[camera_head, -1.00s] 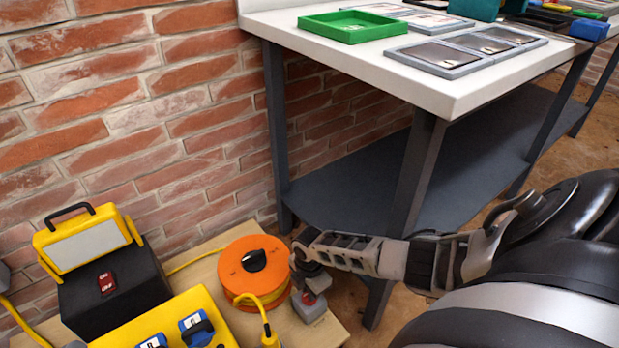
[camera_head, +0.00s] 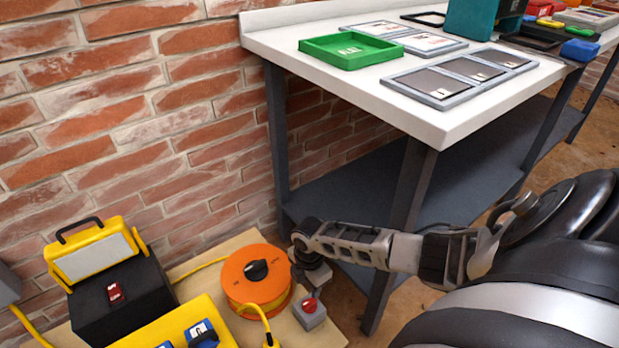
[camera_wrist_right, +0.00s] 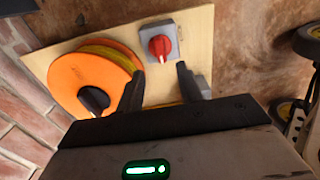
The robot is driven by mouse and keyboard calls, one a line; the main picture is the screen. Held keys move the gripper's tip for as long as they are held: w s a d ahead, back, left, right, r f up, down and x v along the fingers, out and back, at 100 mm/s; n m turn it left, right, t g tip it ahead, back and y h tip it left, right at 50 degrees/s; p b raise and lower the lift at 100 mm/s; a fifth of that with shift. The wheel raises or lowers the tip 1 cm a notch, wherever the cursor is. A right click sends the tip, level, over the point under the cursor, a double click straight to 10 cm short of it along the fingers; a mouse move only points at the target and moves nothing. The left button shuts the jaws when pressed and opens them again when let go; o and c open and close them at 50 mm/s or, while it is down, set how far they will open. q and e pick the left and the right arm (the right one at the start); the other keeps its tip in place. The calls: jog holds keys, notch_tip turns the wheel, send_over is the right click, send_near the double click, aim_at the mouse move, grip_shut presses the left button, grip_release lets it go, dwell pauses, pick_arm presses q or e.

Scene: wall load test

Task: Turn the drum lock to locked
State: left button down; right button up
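The orange cable drum (camera_head: 240,273) lies on the wooden board, with yellow cable around it and a black knob (camera_head: 257,270) on its top. In the right wrist view the drum (camera_wrist_right: 75,72) is at the left, its black knob (camera_wrist_right: 94,99) near the left finger. My right gripper (camera_head: 314,272) is just right of the drum, near a grey box with a red knob. In the wrist view its two fingers (camera_wrist_right: 160,88) are apart with nothing between them, so it is open. It does not hold the black knob. My left gripper is not in view.
The grey box (camera_head: 309,318) with the red knob stands on the wooden board (camera_head: 335,335). A yellow-and-black lamp unit (camera_head: 95,255) and a yellow panel (camera_head: 215,315) are at left. A brick wall is behind.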

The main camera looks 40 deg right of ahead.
pick_arm(q)
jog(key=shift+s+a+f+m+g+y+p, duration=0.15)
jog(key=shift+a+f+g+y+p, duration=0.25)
jog(key=shift+p, duration=0.35)
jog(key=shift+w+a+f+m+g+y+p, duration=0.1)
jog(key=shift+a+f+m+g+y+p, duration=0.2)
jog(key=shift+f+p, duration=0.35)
pick_arm(e)
notch_tip(320, 180, up, 8)
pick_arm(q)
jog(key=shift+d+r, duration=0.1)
